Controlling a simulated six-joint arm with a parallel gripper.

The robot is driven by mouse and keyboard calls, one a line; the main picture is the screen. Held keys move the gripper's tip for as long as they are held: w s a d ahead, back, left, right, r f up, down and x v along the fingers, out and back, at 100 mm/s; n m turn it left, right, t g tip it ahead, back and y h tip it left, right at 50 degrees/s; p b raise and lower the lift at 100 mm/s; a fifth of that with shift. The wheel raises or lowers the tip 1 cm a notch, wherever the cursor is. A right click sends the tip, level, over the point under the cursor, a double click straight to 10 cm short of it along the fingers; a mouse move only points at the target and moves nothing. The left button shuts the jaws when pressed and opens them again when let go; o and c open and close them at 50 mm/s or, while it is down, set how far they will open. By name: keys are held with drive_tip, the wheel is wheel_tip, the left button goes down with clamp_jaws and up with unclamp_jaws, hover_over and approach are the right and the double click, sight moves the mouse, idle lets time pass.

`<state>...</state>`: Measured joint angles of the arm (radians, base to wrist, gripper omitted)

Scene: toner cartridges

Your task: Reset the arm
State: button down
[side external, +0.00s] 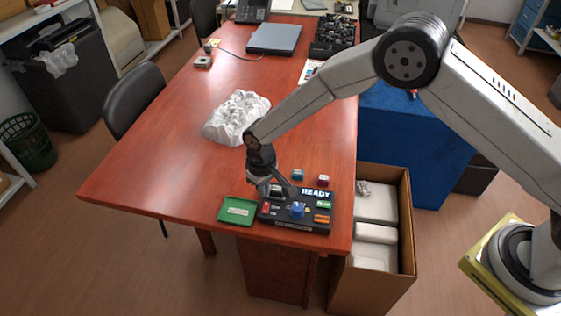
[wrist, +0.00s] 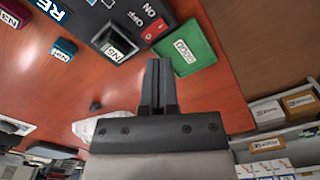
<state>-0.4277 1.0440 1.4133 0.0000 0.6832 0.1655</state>
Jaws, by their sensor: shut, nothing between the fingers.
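My gripper (side external: 266,190) is low over the left part of the black control panel (side external: 285,223) at the desk's near edge. In the wrist view its fingers (wrist: 158,68) are closed together with nothing between them. Their tips are near the panel's red ON/OFF switch (wrist: 153,28); I cannot tell whether they touch anything. A dark labelled block (wrist: 115,45) sits at the panel beside the switch. A green tray (side external: 237,210) with a white label lies left of the panel. A teal block (side external: 297,175) and a red block (side external: 322,180) stand behind the panel.
A crumpled white mass (side external: 236,117) lies on the red-brown desk (side external: 150,165) behind my gripper. A laptop (side external: 274,39) and a black tray of parts (side external: 334,33) are at the far end. An open cardboard box (side external: 407,225) stands right of the desk. The desk's left side is clear.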

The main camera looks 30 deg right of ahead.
drive_tip(key=shift+d+r, duration=0.1)
drive_tip(key=shift+r, duration=0.15)
drive_tip(key=shift+d+r, duration=0.15)
drive_tip(key=shift+r, duration=0.05)
drive_tip(key=s+d+r+m+t, duration=0.1)
drive_tip(key=s+d+r, duration=0.55)
drive_tip(key=d, duration=0.25)
drive_tip(key=s+d+r+m+t, duration=0.1)
drive_tip(key=s+d+r, duration=0.5)
drive_tip(key=d+r, duration=0.25)
drive_tip(key=s+d+m, duration=0.1)
drive_tip(key=s+d, duration=0.3)
drive_tip(key=s, duration=0.3)
drive_tip(key=shift+s+r+t, duration=0.2)
drive_tip(key=shift+t, duration=0.1)
drive_tip(key=c, duration=1.3)
unclamp_jaws()
